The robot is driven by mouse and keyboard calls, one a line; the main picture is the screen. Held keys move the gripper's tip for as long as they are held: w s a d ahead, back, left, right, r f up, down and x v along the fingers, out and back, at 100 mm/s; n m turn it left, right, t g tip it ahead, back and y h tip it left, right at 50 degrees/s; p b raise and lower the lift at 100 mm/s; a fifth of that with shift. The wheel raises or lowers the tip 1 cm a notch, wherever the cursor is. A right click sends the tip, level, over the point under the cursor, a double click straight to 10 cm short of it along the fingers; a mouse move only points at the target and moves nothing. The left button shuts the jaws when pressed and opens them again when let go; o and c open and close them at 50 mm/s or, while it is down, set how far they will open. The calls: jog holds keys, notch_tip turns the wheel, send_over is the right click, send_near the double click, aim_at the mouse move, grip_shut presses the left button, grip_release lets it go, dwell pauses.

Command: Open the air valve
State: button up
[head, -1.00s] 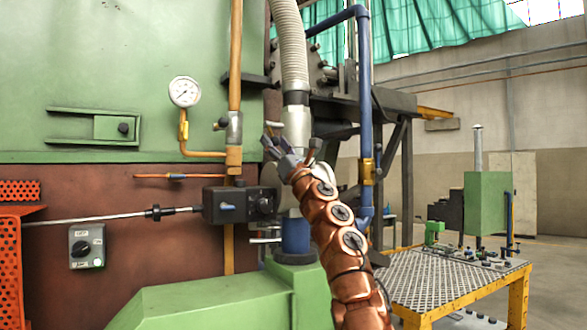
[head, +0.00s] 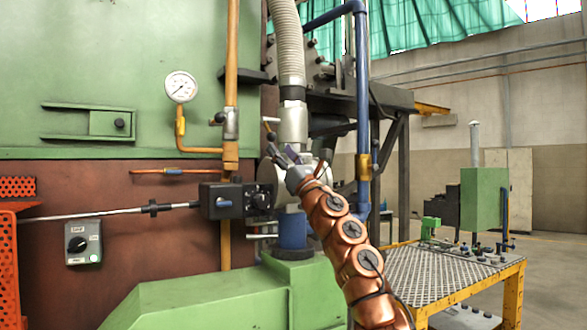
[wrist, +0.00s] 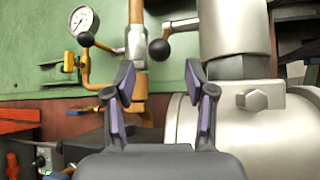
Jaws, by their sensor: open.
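A lever with a black ball knob (wrist: 159,49) sticks out to the left of the grey vertical air pipe (wrist: 228,30) in the wrist view. This knob also shows in the head view (head: 271,137), just above my gripper. My gripper (wrist: 160,82) is open and empty, its two dark fingers spread below the knob in the picture. The knob appears beyond the fingertips and roughly centred between them. In the head view, my gripper (head: 281,153) is in front of the pipe's lower end and hides part of the round grey housing.
A yellow gas pipe (head: 231,60) with its own black-knobbed valve (head: 220,118) and a pressure gauge (head: 181,87) stand to the left. A black control box (head: 222,200) is lower left. A green casing (head: 210,300) lies below, and a grated yellow table (head: 440,275) to the right.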

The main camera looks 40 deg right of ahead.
jog(key=shift+v, duration=2.8)
